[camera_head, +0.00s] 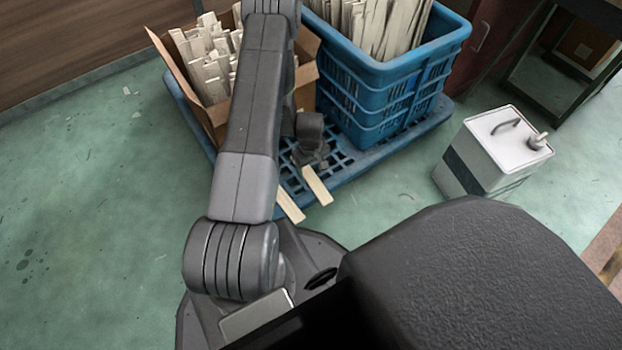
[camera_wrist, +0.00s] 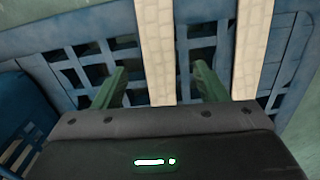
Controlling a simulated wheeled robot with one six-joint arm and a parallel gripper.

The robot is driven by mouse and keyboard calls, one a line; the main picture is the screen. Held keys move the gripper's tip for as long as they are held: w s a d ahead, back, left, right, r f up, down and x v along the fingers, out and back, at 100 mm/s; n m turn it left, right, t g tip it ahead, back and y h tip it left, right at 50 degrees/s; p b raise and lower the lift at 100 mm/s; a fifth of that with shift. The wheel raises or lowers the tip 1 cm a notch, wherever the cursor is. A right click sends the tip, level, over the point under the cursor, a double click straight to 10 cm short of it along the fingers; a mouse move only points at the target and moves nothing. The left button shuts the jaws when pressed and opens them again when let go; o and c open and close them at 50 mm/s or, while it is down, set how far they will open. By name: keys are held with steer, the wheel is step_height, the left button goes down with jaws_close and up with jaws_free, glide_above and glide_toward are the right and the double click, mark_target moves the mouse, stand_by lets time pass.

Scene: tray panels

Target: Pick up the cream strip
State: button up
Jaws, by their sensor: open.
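Two cream strips lie on the blue pallet (camera_head: 352,166). In the head view one cream strip (camera_head: 317,186) runs out from under my gripper (camera_head: 312,158), and the other strip (camera_head: 290,206) lies to its left, partly hidden by my arm. In the wrist view my gripper (camera_wrist: 160,78) is open, with its two green fingers apart. One cream strip (camera_wrist: 156,45) shows between the fingers, and nothing is gripped. The other strip (camera_wrist: 250,48) lies to the right of the right finger. The gripper body hides the strips' near ends.
A cardboard box (camera_head: 177,78) and a blue crate (camera_head: 412,82), both full of cream strips, stand on the pallet behind my gripper. A white canister (camera_head: 492,152) stands on the floor at right.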

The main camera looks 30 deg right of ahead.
mark_target(311, 177)
step_height(311, 177, down, 5)
steer(key=shift+d+f+b, duration=0.1)
steer(key=shift+b, duration=1.1)
steer(key=c, duration=1.1)
